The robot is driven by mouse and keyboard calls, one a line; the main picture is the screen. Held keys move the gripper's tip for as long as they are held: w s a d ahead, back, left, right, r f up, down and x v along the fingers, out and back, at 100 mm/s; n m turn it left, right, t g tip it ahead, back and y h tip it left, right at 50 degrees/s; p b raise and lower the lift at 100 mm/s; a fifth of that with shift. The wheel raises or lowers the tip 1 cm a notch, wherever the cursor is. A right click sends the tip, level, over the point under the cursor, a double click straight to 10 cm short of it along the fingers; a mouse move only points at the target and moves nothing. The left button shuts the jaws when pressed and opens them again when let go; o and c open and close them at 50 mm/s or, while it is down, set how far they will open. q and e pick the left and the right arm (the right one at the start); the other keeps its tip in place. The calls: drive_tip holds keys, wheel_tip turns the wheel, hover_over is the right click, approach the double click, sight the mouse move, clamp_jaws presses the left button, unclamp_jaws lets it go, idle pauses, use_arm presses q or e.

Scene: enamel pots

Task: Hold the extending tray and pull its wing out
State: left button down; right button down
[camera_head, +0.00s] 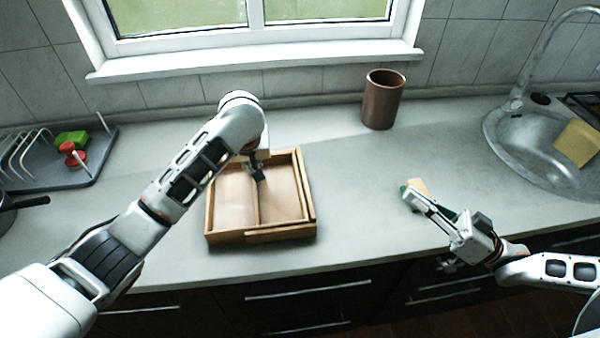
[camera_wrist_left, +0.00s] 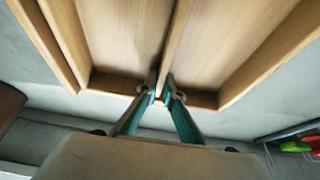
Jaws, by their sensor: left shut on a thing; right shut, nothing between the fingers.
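The extending tray (camera_head: 230,238) is a shallow light-wood box on the counter left of centre, with a divider (camera_head: 256,205) between its compartments. Its right part, with a separate front strip (camera_head: 282,233), sits close against the rest. My left gripper (camera_head: 258,178) reaches down at the tray's back. In the left wrist view my left gripper (camera_wrist_left: 160,94) is shut on the divider (camera_wrist_left: 176,40), by the tray wall (camera_wrist_left: 105,84). My right gripper (camera_head: 408,193) is shut and empty, low over the counter right of the tray, apart from it.
A tan and green sponge (camera_head: 419,186) lies beside the right fingertips; I cannot tell whether they touch. A brown cup (camera_head: 382,100) stands at the back. A dish rack (camera_head: 60,175) is at left, a sink (camera_head: 535,150) at right. The counter between tray and right gripper is clear.

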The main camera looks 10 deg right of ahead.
sight(301, 183)
drive_tip(key=w+a+r+n, duration=0.3)
drive_tip(key=w+a+r, duration=0.2)
drive_tip(key=w+a, duration=0.7)
drive_tip(key=w+a+f+g+h, duration=0.45)
drive_tip(key=w+a+h, duration=0.2)
drive_tip(key=w, duration=0.55)
drive_tip(key=a+g, duration=0.1)
drive_tip(key=s+a+f+n+g+h, duration=0.1)
drive_tip(key=g, duration=0.1)
drive_tip(key=s+a+n+g+h, duration=0.1)
drive_tip(key=shift+s+a+f+h, duration=0.25)
drive_tip(key=shift+a, duration=0.15)
drive_tip(key=s+a+r+n+g+h, duration=0.1)
drive_tip(key=s+r+n+g+h, duration=0.35)
drive_tip(key=s+r+n, duration=0.2)
drive_tip(key=shift+g+y, duration=0.25)
drive_tip(key=shift+g, duration=0.15)
drive_tip(key=x, duration=1.1)
drive_tip(key=shift+s+d+f, duration=0.1)
drive_tip(key=shift+s, duration=0.05)
drive_tip(key=d, duration=0.3)
drive_tip(key=shift+d, duration=0.6)
drive_tip(key=shift+d, duration=0.1)
